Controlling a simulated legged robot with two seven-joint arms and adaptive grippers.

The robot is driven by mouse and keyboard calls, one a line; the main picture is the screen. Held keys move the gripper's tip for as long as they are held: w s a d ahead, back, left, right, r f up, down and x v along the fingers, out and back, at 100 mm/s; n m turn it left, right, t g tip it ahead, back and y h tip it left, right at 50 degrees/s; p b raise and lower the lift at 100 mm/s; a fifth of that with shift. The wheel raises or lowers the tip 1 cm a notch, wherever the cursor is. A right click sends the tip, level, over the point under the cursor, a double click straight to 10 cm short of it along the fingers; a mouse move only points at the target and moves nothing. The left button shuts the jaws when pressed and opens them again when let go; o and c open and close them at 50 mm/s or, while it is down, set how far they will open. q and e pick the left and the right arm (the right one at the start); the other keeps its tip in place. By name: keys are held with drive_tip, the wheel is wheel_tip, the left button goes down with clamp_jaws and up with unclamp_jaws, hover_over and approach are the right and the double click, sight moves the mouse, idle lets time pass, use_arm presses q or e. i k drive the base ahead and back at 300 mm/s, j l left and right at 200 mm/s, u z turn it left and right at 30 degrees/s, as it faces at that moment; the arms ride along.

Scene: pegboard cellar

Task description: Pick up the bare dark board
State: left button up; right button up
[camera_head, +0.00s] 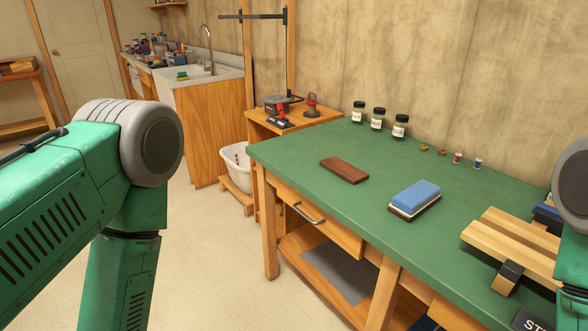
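The bare dark board (344,170) is a small brown wooden slab. It lies flat on the green workbench top (310,198), left of the middle of the bench. Nothing touches it. To its right a similar dark board (393,211) carries a blue and white block (414,196). My green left arm fills the left side of the picture, well away from the bare board, and its gripper is out of the picture. Only a part of my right arm shows at the right edge. Its gripper is out of the picture too.
Three jars (377,119) and several small spools (458,158) stand along the wall side. A light wooden slatted piece (513,245) lies at the right of the bench. The green top around the bare board is clear. A drawer handle (307,213) sticks out in front.

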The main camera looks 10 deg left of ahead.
sight(351, 174)
drive_tip(key=z, duration=0.4)
drive_tip(key=i+j+z, duration=0.15)
drive_tip(key=j+z, duration=0.15)
drive_tip(key=z, duration=0.15)
drive_tip(key=j+z, duration=0.45)
drive_tip(key=i+j+z, duration=0.1)
drive_tip(key=j+z, duration=0.2)
drive_tip(key=z, duration=0.15)
drive_tip(key=j+z, duration=0.45)
drive_tip(key=k+l, duration=0.05)
drive_tip(key=l, duration=0.05)
